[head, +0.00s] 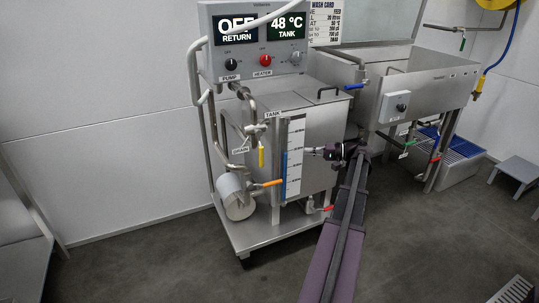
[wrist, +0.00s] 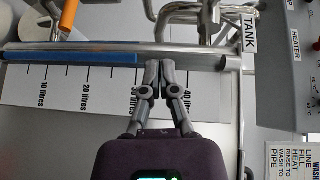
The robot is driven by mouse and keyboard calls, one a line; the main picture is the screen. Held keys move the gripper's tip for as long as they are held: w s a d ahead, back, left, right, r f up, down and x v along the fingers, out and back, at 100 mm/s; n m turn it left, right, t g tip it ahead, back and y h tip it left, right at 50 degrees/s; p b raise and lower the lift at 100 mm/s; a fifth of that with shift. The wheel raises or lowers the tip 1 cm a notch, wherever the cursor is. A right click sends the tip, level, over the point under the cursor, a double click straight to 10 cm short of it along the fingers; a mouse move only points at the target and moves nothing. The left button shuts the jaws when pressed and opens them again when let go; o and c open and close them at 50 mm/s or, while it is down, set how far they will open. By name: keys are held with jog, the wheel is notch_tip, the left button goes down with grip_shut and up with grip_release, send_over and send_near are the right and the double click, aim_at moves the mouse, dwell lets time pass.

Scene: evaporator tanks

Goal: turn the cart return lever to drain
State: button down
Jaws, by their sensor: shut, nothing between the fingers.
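A yellow lever (head: 261,156) hangs downward on the cart pipework, near a DRAIN tag (head: 240,150) and a TANK tag (head: 273,114). It seems to be the return lever, but I cannot read a label on it. The cart display (head: 238,30) reads OFF RETURN. My gripper (head: 318,151) is shut and empty in front of the cart tank, right of the yellow lever. In the wrist view, its fingertips (wrist: 160,66) are together by the sight tube and litre scale; I cannot tell whether they touch. The TANK tag (wrist: 249,32) also shows there.
An orange lever (head: 267,183) sticks out beside the pump (head: 236,196); it also shows in the wrist view (wrist: 69,14). A red lever (head: 327,208) is low on the cart. A blue lever (head: 354,86) is by the large pan (head: 432,82). Floor at left is clear.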

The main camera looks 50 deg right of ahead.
aim_at(260, 150)
jog(key=shift+w+a, duration=0.1)
jog(key=shift+w, duration=0.05)
jog(key=s+a+b+x, duration=0.1)
jog(key=a+x, duration=0.1)
jog(key=x, duration=1)
jog(key=shift+a, duration=0.35)
